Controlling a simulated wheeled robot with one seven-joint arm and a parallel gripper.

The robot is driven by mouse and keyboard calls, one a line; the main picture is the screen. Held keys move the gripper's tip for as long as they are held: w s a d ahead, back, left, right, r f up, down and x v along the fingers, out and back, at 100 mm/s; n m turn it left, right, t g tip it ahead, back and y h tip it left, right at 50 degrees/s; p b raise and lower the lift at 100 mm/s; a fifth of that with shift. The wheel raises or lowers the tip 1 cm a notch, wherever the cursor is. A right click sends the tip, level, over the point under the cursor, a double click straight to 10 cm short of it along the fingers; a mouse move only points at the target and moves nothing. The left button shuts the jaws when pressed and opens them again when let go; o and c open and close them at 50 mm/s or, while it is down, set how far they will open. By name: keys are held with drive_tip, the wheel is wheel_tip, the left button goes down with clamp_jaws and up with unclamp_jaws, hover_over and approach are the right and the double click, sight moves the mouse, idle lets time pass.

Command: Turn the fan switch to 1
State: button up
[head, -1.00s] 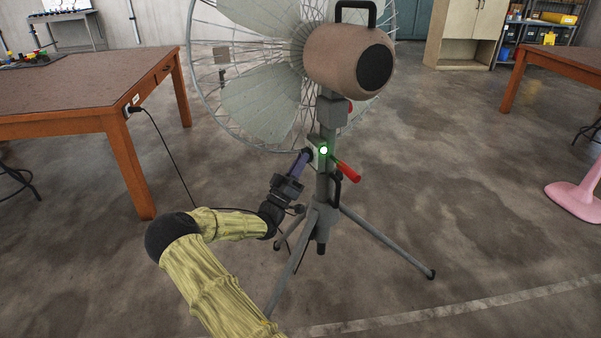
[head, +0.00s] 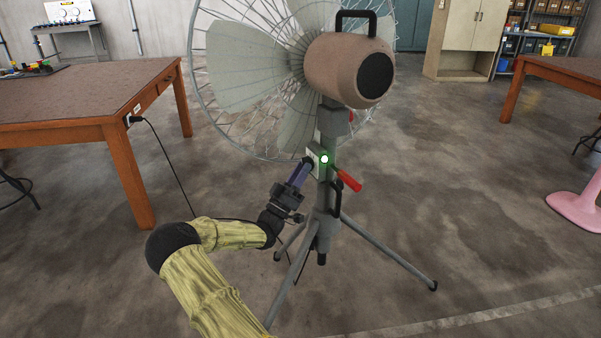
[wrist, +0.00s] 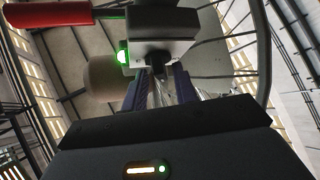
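The fan (head: 340,66) stands on a grey tripod with its motor housing towards me. A small switch box (wrist: 162,48) sits on its post, with a lit green lamp (head: 324,159) beside it. A small dark knob (wrist: 158,68) projects from the box in the wrist view. My gripper (head: 306,163) reaches the box from the left. In the wrist view its purple fingers (wrist: 161,76) stand apart, with tips on either side of the knob. I cannot tell whether they press on it. The knob's setting is not readable, and the head view hides the knob.
A red handle (head: 349,180) sticks out from the post close to the box. A wooden table (head: 70,100) stands at the left, with a cable (head: 170,160) hanging from its plug. Another table (head: 560,75) and a pink stand (head: 580,208) are at the right.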

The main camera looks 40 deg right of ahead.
drive_tip(key=shift+w+r+t+p, duration=0.1)
drive_tip(key=shift+r+t+p, duration=0.25)
drive_tip(key=shift+t, duration=0.15)
